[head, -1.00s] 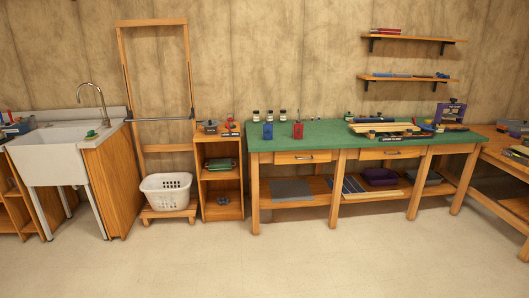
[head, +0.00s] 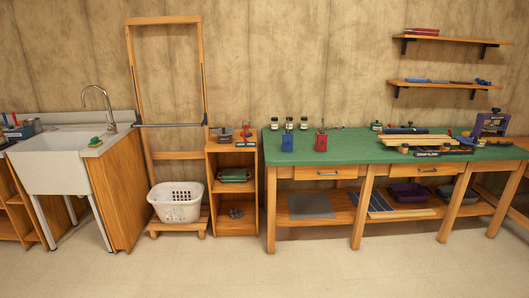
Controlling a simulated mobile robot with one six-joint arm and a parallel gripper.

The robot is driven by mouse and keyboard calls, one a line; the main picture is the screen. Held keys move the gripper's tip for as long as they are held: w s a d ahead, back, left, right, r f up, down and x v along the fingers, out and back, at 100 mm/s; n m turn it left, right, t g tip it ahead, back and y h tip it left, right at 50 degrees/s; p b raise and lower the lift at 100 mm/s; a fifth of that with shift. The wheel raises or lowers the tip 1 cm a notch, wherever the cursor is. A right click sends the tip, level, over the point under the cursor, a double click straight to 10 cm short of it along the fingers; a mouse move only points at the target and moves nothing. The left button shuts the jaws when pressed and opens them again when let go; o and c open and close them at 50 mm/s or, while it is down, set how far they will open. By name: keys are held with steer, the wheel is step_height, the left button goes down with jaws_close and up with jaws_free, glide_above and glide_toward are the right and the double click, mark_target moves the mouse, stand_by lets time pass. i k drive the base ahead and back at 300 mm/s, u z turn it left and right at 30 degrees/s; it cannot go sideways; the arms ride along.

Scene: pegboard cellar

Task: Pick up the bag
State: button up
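I cannot make out anything that is clearly a bag in the head view. A purple, open-topped item (head: 407,193) lies on the lower shelf of the green-topped workbench (head: 345,149); it looks like a bin, but it is too small to be sure. My gripper is not in view.
A sink (head: 55,165) stands at the left. A white basket (head: 175,202) sits on a low wooden stand beside a small wooden shelf unit (head: 237,200). Bottles, blue and red containers and wooden strips lie on the workbench. Two wall shelves (head: 445,84) hang above. The front floor is clear.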

mark_target(321, 142)
steer(key=u, duration=0.3)
steer(key=i, duration=2.35)
steer(key=u, duration=0.25)
